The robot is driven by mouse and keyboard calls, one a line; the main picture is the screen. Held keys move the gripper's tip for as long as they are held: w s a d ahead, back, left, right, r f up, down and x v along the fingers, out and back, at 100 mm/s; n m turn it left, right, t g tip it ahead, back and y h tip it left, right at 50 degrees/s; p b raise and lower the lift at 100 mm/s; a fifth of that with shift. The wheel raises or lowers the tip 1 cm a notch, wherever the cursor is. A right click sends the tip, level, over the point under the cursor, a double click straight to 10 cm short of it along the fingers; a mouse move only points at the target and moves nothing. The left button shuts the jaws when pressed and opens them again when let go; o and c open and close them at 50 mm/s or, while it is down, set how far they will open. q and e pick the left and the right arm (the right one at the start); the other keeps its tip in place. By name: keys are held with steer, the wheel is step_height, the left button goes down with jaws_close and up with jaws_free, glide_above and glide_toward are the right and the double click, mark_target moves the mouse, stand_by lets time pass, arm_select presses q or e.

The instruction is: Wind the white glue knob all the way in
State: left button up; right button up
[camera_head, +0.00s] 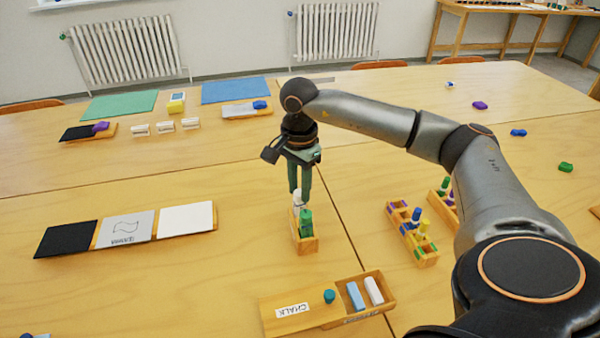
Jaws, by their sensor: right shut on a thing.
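A small wooden holder (304,246) stands near the middle of the table with a white glue stick (297,207) and a green one (306,224) upright in it. My right gripper (300,190) points down from above and is shut on the top of the white glue, where its knob is. The fingers partly hide the knob, so I cannot tell how far it is wound. The green stick is just in front of the fingers. My left gripper is not in view.
In front lies a chalk box (330,310) with a teal knob and chalk pieces. To the right stands a wooden rack (412,240) of coloured sticks, partly near my arm. A strip of black, grey and white cards (125,229) lies left. The table between is clear.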

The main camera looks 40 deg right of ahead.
steer(key=n, duration=0.3)
steer(key=shift+n, duration=0.3)
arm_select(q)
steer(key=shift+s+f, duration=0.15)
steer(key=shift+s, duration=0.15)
arm_select(e)
steer(key=shift+n, duration=0.3)
steer(key=o, duration=1.4)
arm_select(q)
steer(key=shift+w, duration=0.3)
arm_select(e)
steer(key=shift+o, duration=0.2)
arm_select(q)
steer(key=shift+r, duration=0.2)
